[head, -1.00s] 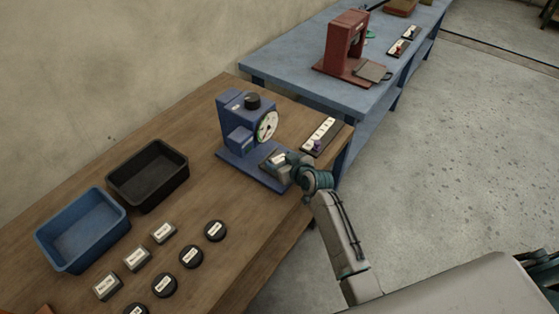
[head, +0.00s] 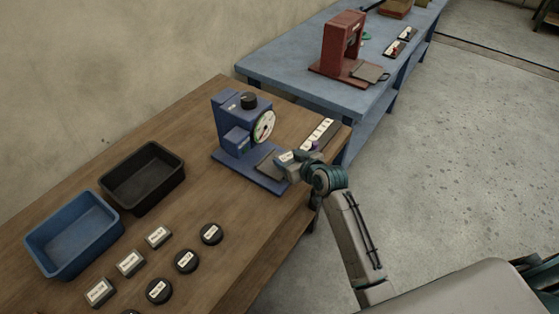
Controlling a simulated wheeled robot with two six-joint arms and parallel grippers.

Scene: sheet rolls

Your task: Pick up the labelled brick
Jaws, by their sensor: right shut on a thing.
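My right gripper (head: 291,163) is shut on a small labelled brick (head: 285,156), whose pale label shows at the jaws. Gripper and brick are at the right side of the grey plate (head: 268,163) of a blue dial machine (head: 239,125). The brick appears slightly above the plate; the exact gap cannot be told. The jaws hide part of the brick. Other labelled grey bricks lie on the wooden table, at the back (head: 158,237), middle (head: 130,263) and front (head: 99,292) of a row. My left gripper is not in view.
Labelled black round pieces (head: 186,261) lie beside the bricks. A blue bin (head: 73,235) and a black bin (head: 143,178) stand at the left. A switch strip (head: 318,134) lies behind my gripper. A red machine (head: 343,48) stands on a blue table (head: 305,77).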

